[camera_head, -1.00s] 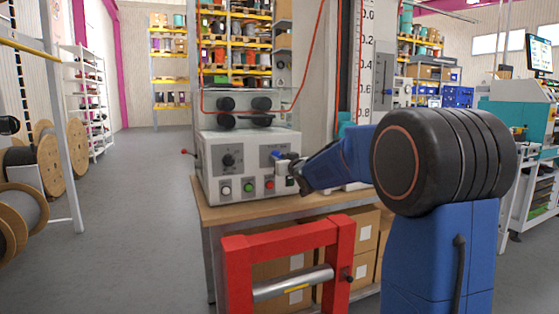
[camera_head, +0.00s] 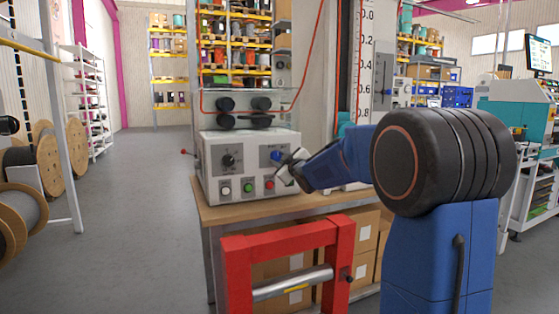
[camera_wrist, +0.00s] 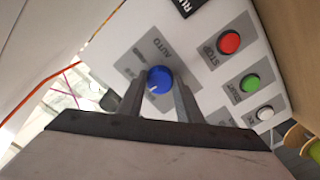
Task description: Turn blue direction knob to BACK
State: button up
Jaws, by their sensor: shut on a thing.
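The blue direction knob (camera_wrist: 160,78) sits on a grey plate of the control box and shows a small white mark on its face. In the head view the knob (camera_head: 275,155) is partly hidden by my gripper (camera_head: 284,163). In the wrist view the two fingers of my gripper (camera_wrist: 160,86) stand on either side of the knob and are shut on it. The word AUTO is readable beside the knob; the other labels are too small or hidden, so its exact setting cannot be told.
The control box (camera_head: 210,160) stands on a wooden bench (camera_head: 230,212). A black knob (camera_head: 228,160) is to its left. A red frame (camera_head: 285,238) stands in front.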

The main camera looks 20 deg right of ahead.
jog(key=shift+n, duration=0.5)
jog(key=o, duration=1)
jog(key=s, duration=1.7)
jog(key=shift+s, duration=0.2)
